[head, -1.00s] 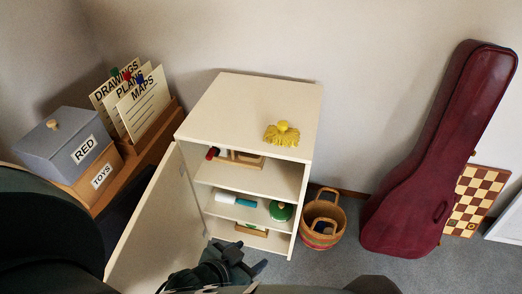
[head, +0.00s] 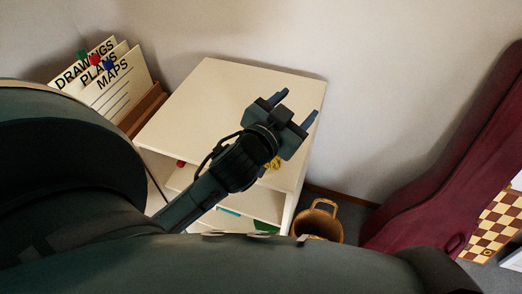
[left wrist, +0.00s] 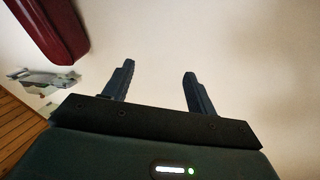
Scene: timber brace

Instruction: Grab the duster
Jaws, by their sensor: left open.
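The yellow duster (head: 274,163) lies on the top of the cream cabinet (head: 215,95), near its front right edge. In the head view my left arm covers most of it, and only a small yellow part shows. My left gripper (head: 297,106) is above the cabinet top, its two fingers apart with nothing between them, pointing to the upper right past the duster. In the left wrist view the open fingers (left wrist: 158,72) face a bare pale surface, and no duster shows there. My right gripper is not in view.
A wicker basket (head: 320,220) stands on the floor right of the cabinet. A dark red instrument case (head: 455,165) leans farther right, by a chessboard (head: 492,226). Labelled cards (head: 112,85) stand at the left. The wall is close behind the cabinet.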

